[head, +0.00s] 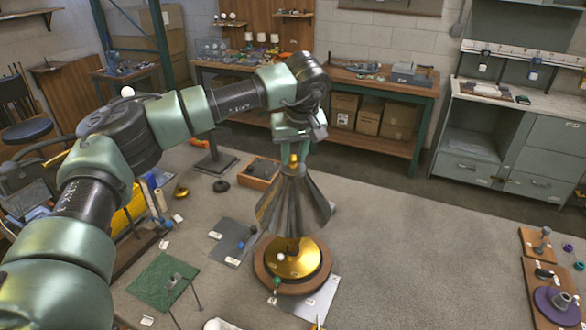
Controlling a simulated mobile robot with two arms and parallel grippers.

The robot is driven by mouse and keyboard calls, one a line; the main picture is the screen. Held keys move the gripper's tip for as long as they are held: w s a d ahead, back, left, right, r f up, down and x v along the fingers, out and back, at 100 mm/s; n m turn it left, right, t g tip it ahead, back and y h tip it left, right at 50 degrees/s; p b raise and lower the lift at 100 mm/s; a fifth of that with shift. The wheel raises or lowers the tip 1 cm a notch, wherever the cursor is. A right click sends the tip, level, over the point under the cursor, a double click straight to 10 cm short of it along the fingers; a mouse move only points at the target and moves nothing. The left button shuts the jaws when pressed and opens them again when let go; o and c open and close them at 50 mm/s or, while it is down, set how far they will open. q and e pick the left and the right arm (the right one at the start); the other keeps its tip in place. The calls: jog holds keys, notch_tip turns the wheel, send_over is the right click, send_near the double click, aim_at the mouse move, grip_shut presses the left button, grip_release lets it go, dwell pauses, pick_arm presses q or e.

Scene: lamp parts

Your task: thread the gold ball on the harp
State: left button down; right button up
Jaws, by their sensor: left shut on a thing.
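My left gripper (294,150) comes in from the upper left and points down above the lamp. It is shut on the small gold ball (293,161), right at the top of the grey fluted shade (293,205). I cannot tell whether the ball touches the harp's tip. The harp itself is hidden by the shade and the gripper. The shade stands over the lamp's gold base (293,262), which rests on a round wooden stand (262,278). My right gripper is not in view.
A green mat (160,282) and a grey plate (228,240) lie left of the lamp. A wooden tray (262,172) is behind it. Wooden boards with parts, including a purple disc (555,308), are at the far right. The grey surface (430,265) between is clear.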

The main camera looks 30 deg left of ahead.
pick_arm(q)
jog(key=shift+s+f, duration=0.15)
jog(key=shift+f, duration=0.15)
